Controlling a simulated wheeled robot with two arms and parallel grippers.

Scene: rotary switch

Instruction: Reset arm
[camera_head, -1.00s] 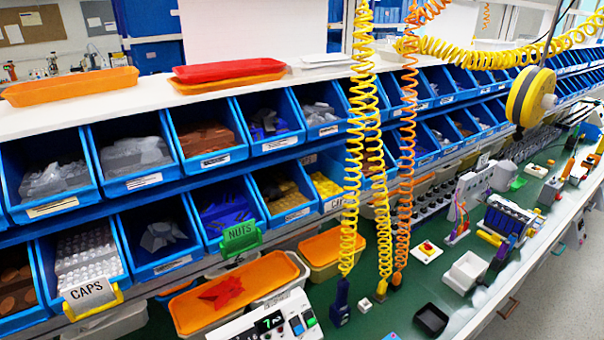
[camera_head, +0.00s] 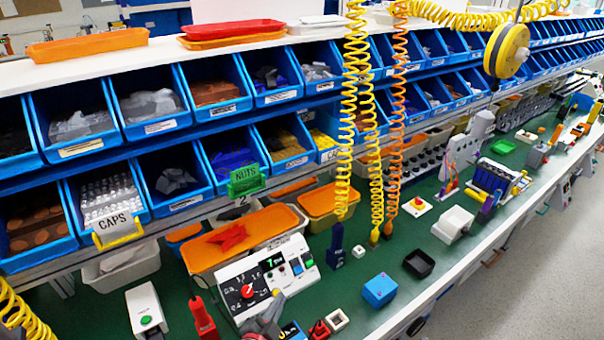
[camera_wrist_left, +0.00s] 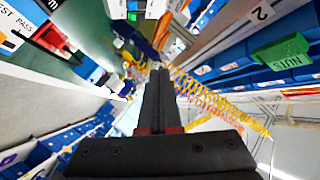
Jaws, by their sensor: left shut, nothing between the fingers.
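A white control box (camera_head: 282,268) with a rotary dial and red knob (camera_head: 247,291), a green-lit display and several buttons stands on the green bench at the lower middle of the head view. My left gripper (camera_head: 270,316) shows as a grey shape at the bottom edge, just in front of the box's lower right; most of the arm is out of frame. In the left wrist view my left gripper's dark fingers (camera_wrist_left: 160,76) are together with nothing between them. The right gripper is in neither view.
Blue bins (camera_head: 60,208) line the rack behind. An orange tray (camera_head: 243,236) lies behind the box. A red tool (camera_head: 202,318), a white device (camera_head: 146,308) and a blue block (camera_head: 379,289) stand around it. Coiled hoses (camera_head: 352,100) hang to the right. Bare green bench (camera_head: 345,290) shows right of the box.

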